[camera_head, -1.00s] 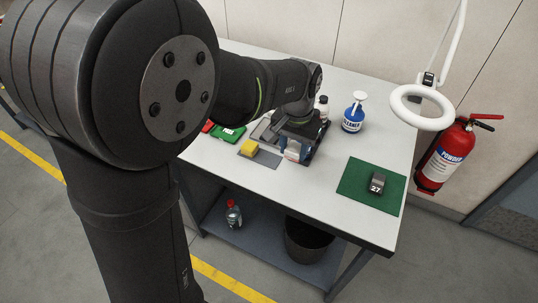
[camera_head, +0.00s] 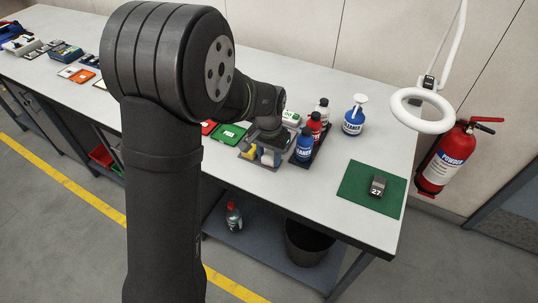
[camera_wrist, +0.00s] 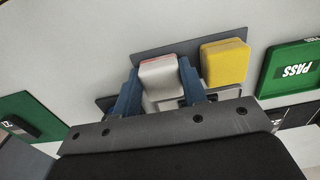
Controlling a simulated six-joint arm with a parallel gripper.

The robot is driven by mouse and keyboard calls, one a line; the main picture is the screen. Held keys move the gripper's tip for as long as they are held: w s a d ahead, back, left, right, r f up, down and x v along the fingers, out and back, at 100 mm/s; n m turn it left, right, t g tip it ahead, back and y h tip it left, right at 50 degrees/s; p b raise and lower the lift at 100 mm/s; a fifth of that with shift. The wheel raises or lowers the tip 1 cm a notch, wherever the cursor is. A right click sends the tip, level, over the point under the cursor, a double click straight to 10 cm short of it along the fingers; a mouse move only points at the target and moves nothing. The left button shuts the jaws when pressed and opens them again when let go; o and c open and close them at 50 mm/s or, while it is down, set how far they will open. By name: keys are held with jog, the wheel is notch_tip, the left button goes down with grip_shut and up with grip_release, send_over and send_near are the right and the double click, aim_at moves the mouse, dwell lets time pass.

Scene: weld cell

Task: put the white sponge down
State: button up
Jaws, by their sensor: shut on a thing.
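The white sponge (camera_wrist: 160,72), with a reddish edge, is between the two blue-grey fingers of my gripper (camera_wrist: 160,86) in the wrist view. My gripper is shut on it. The sponge is over or on the dark grey mat (camera_wrist: 138,56), beside the yellow sponge (camera_wrist: 225,63); I cannot tell whether it touches the mat. In the head view my gripper (camera_head: 265,156) is low over the same mat, left of the bottles, and it mostly hides the white sponge.
Blue (camera_head: 305,146) and red (camera_head: 314,125) bottles stand close to the right of my gripper. A green PASS tray (camera_head: 229,133) lies to the left. A blue cleaner bottle (camera_head: 352,121) and a green mat (camera_head: 356,193) are further right.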

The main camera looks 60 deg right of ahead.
aim_at(269, 157)
jog(key=o, duration=0.9)
jog(key=shift+f, duration=0.1)
jog(key=shift+o, duration=0.2)
notch_tip(269, 157, up, 12)
jog(key=shift+f, duration=4)
